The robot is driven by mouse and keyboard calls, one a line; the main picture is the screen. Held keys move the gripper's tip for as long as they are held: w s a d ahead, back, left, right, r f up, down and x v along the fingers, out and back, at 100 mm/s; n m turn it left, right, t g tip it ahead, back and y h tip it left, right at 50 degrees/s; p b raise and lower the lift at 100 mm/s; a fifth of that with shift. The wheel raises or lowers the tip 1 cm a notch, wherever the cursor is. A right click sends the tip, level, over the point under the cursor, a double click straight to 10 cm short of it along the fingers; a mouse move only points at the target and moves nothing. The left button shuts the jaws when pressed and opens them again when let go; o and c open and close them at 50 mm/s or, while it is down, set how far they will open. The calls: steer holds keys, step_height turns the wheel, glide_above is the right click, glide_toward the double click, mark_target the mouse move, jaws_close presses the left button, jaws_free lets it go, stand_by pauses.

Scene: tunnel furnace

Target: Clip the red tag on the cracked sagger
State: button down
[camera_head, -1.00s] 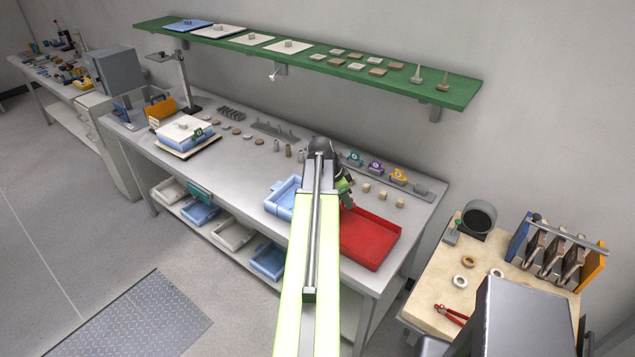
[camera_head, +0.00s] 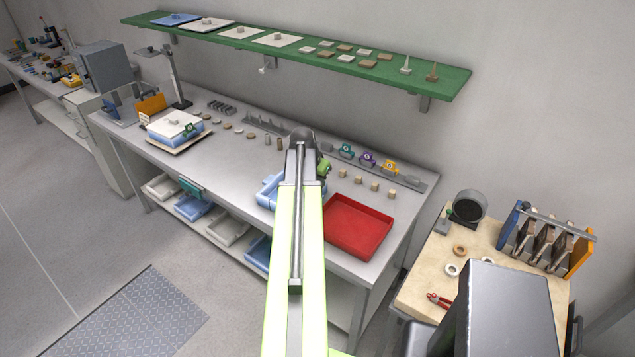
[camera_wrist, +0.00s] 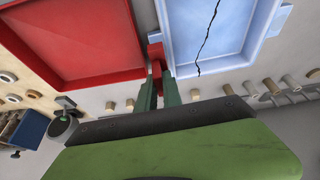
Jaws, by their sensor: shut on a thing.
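The cracked sagger is a pale blue tray (camera_head: 268,190), partly hidden behind my arm in the head view. In the wrist view the sagger (camera_wrist: 182,30) is at the upper right, with a dark jagged crack across its floor. My gripper (camera_wrist: 158,85) has its green fingers shut on the red tag (camera_wrist: 156,55). The tag is at the sagger's near left corner, in the gap beside the red tray. I cannot tell whether it touches the sagger's rim. The gripper's tips are hidden in the head view.
The red tray (camera_head: 389,213) lies close to the right of the sagger on the grey bench. Behind it stand small pale blocks (camera_head: 358,180) and a rack with green (camera_head: 346,151), purple (camera_head: 367,159) and yellow (camera_head: 389,167) tags. A green shelf (camera_head: 455,87) overhangs the back.

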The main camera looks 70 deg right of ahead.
steer(key=shift+f+b, duration=0.4)
steer(key=shift+f, duration=0.35)
steer(key=shift+s+f, duration=0.1)
steer(key=shift+f+b, duration=0.9)
steer(key=shift+b, duration=0.1)
steer(key=shift+f+b, duration=1)
steer(key=c, duration=1.4)
jaws_free()
